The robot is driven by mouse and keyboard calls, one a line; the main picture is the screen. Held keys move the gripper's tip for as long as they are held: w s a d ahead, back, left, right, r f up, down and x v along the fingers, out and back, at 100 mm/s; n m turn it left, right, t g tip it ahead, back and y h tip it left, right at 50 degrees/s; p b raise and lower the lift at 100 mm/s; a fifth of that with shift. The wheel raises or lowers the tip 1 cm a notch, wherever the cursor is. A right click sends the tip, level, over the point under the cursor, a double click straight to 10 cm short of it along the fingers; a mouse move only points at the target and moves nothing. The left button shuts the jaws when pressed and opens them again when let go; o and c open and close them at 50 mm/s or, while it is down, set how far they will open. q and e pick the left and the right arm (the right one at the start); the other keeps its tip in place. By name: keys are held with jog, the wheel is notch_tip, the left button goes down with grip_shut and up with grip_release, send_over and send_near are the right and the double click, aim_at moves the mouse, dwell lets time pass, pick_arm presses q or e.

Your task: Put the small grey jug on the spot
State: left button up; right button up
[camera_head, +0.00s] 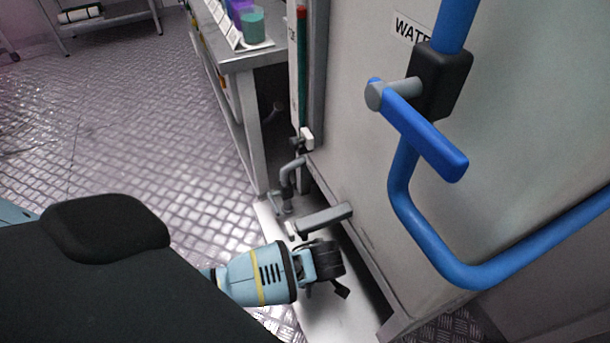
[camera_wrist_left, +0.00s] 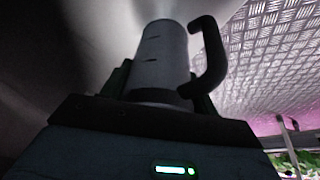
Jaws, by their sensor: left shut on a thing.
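The small grey jug (camera_wrist_left: 163,62), with a black handle on its right, fills the middle of the left wrist view. My left gripper (camera_wrist_left: 160,94) is shut on it, with dark fingers on both sides of its body. In the head view my left gripper (camera_head: 326,262) is low, beside the foot of the big pale tank and above a pale strip on the floor. I cannot clearly make out the jug there against the dark gripper. I cannot pick out a marked spot in either view. My right gripper is not in view.
The pale tank (camera_head: 360,150) carries a blue pipe (camera_head: 398,190) with a blue lever (camera_head: 425,140). A grey bent pipe (camera_head: 289,178) and a grey bar (camera_head: 325,218) stand close to my gripper. A metal bench (camera_head: 247,62) holds coloured cups. The patterned floor (camera_head: 130,120) at left is clear.

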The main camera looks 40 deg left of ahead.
pick_arm(q)
jog(key=shift+f, duration=0.3)
dwell(0.4)
jog(key=o, duration=1.1)
jog(key=shift+c, duration=0.2)
jog(key=p+v, duration=0.2)
jog(key=v, duration=0.6)
jog(key=shift+p, duration=0.35)
jog(key=shift+f, duration=0.1)
